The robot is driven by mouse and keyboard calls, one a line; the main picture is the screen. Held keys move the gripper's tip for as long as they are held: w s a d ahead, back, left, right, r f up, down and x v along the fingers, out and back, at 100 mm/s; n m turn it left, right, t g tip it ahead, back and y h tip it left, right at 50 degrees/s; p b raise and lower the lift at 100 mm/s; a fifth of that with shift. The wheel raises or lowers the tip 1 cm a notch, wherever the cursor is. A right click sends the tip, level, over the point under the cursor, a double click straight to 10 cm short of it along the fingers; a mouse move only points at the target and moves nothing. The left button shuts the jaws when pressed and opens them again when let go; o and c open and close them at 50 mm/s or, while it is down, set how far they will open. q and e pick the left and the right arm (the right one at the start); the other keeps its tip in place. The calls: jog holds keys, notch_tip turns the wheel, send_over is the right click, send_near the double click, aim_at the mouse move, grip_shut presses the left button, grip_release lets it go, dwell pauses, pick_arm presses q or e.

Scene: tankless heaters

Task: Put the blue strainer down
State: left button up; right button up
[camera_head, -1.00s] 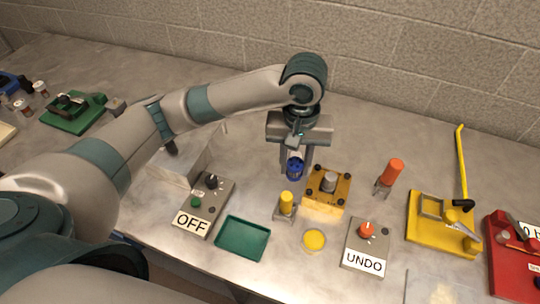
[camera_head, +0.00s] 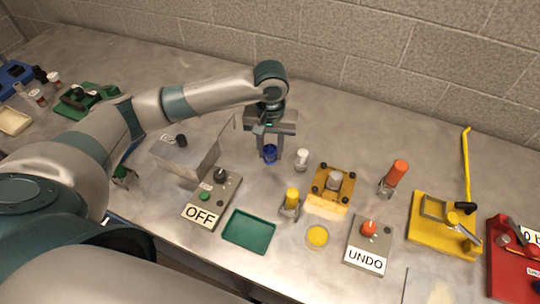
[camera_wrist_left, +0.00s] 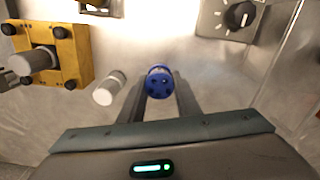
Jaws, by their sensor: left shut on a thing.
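The blue strainer (camera_head: 270,154) is a small blue cylinder with holes in its face. My left gripper (camera_head: 271,160) is shut on it and points down, behind the OFF box. In the left wrist view the strainer (camera_wrist_left: 159,82) sits between the two finger tips (camera_wrist_left: 159,90), its holed face toward the camera. Whether its lower end touches the table is hard to tell. My right gripper is not in view.
A white cylinder (camera_head: 302,158) stands just right of the strainer. A yellow block (camera_head: 323,200) with a grey knob is further right. Bare table lies behind.

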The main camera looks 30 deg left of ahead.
aim_at(270, 158)
pick_arm(q)
jog(key=shift+f, duration=0.2)
notch_tip(270, 158, down, 3)
jog(key=shift+f+p, duration=0.2)
jog(key=shift+p, duration=0.6)
jog(key=shift+f, duration=0.2)
jog(key=o, duration=1.1)
jog(key=shift+f, duration=0.1)
